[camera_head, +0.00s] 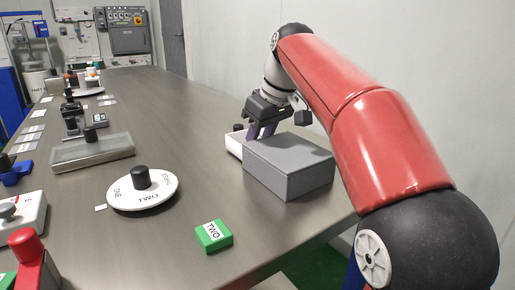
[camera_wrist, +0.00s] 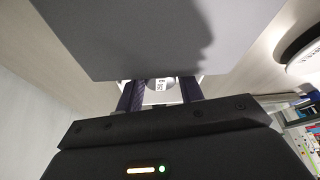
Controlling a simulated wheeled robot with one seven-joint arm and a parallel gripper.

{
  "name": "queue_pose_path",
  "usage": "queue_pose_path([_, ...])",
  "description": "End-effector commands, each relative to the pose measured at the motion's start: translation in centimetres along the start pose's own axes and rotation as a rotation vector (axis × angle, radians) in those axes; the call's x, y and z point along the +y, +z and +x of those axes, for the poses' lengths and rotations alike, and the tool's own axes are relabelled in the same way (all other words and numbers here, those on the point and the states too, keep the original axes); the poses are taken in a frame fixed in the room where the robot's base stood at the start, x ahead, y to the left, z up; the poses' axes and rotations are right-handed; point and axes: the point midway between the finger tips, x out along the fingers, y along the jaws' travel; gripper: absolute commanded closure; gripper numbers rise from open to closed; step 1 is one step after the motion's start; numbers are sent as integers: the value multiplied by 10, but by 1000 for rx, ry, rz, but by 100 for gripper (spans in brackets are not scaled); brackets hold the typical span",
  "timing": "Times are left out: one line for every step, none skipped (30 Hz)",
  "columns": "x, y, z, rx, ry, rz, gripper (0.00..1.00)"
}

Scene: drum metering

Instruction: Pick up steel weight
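A small silvery round piece with a pale marked label (camera_wrist: 161,87), apparently the steel weight, shows in the wrist view between the fingers of my gripper (camera_wrist: 160,97). Its upper part is hidden behind a grey box (camera_wrist: 140,35). The two dark fingers stand apart, one on each side of it, with gaps between. In the head view my gripper (camera_head: 262,131) points down just behind the grey box (camera_head: 287,165), over a white tray or base (camera_head: 234,143).
A white dial (camera_head: 142,193) with a black knob and a green block marked TWO (camera_head: 214,236) lie on the metal table (camera_head: 180,250). A long grey block (camera_head: 92,153) and several devices line the left. A wall runs along the right.

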Motion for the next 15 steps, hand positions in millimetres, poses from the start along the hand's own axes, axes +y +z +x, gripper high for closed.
queue_pose_path([0,0,0,0,0,0,63])
queue_pose_path([0,0,0,0,0,0,63])
queue_pose_path([0,0,0,0,0,0,63])
queue_pose_path([0,0,0,0,0,0,63])
queue_pose_path([0,0,0,0,0,0,63])
queue_pose_path([0,0,0,0,0,0,68])
queue_pose_path([0,0,0,0,0,0,72])
queue_pose_path([0,0,0,0,0,0,76])
queue_pose_path([0,0,0,0,0,0,81])
queue_pose_path([0,0,0,0,0,0,85])
queue_pose_path([0,0,0,0,0,0,89])
queue_pose_path([0,0,0,0,0,0,94])
queue_pose_path([0,0,0,0,0,0,98])
queue_pose_path([0,0,-1,1,0,0,98])
queue_pose_path([0,0,-1,1,0,0,98])
